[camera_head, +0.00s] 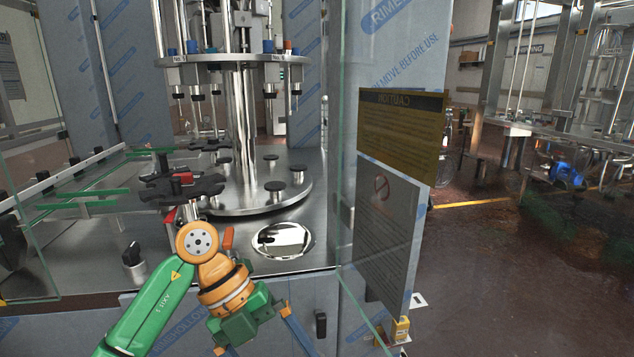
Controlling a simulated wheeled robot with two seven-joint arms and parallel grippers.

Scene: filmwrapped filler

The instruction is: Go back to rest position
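My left arm, green and orange, comes in from the lower left in front of the filler machine. My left gripper (268,348) points down at the bottom edge of the view. Its two blue-grey fingers are spread wide apart, with nothing seen between them; their tips run to or past the bottom edge. My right gripper is not in view.
The filler's steel deck (320,250) and round carousel (250,195) stand behind my arm. A glass door (350,200) with a yellow caution sign (400,135) and a grey no-smoking sign (388,240) stands open at centre right. Brown floor (510,270) lies clear to the right.

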